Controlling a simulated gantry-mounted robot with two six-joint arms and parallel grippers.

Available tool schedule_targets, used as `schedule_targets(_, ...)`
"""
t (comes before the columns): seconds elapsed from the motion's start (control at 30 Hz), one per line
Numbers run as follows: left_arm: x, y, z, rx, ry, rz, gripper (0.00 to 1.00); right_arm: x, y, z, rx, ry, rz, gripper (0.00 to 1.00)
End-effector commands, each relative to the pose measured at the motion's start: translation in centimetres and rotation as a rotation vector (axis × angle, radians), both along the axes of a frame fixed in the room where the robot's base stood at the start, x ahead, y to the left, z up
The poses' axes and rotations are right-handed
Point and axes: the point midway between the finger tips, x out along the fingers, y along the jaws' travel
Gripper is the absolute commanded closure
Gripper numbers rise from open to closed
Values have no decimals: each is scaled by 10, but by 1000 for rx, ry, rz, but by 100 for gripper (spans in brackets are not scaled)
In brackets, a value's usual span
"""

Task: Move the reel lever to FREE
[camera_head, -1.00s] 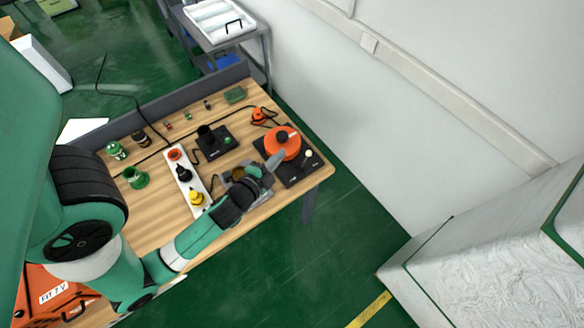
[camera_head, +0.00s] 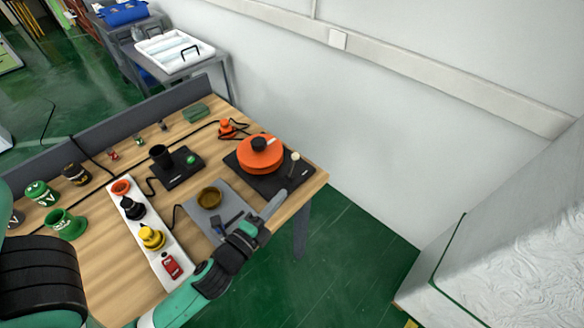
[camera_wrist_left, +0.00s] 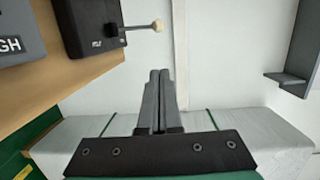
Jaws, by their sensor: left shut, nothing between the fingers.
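The orange reel (camera_head: 259,158) sits on a black base (camera_head: 242,176) at the right end of the wooden table. Its lever (camera_head: 293,164) is a thin rod with a cream knob, at the base's right side. In the left wrist view the lever (camera_wrist_left: 136,28) sticks out to the right from the black base (camera_wrist_left: 75,20); the label there is too small to read. My left gripper (camera_head: 277,200) is shut and empty near the table's front edge, below the lever and apart from it. Its closed fingers (camera_wrist_left: 159,90) also show in the wrist view. My right gripper is out of view.
A grey plate (camera_head: 202,219) with a brown bowl (camera_head: 209,197) lies left of the reel. A white strip (camera_head: 148,258) holds several coloured items. A black device (camera_head: 184,173) and an orange plug (camera_head: 226,127) with a cable stand behind. A white wall is at the right.

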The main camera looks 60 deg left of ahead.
Motion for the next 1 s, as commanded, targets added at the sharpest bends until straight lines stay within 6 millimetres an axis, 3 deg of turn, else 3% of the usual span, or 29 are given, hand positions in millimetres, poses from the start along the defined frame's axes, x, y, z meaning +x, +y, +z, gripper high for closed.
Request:
schedule_targets(0.37, 69, 45, 1, 0, -2, 4, 100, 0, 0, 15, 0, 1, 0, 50)
schedule_targets(0.47, 70, 64, 2, -1, -1, 7, 100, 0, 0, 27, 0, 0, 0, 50)
schedule_targets(0.63, 74, 75, -2, -1, 0, 1, 100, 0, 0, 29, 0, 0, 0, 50)
schedule_targets(1.0, 75, 79, -4, 0, 0, 0, 100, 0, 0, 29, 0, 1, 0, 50)
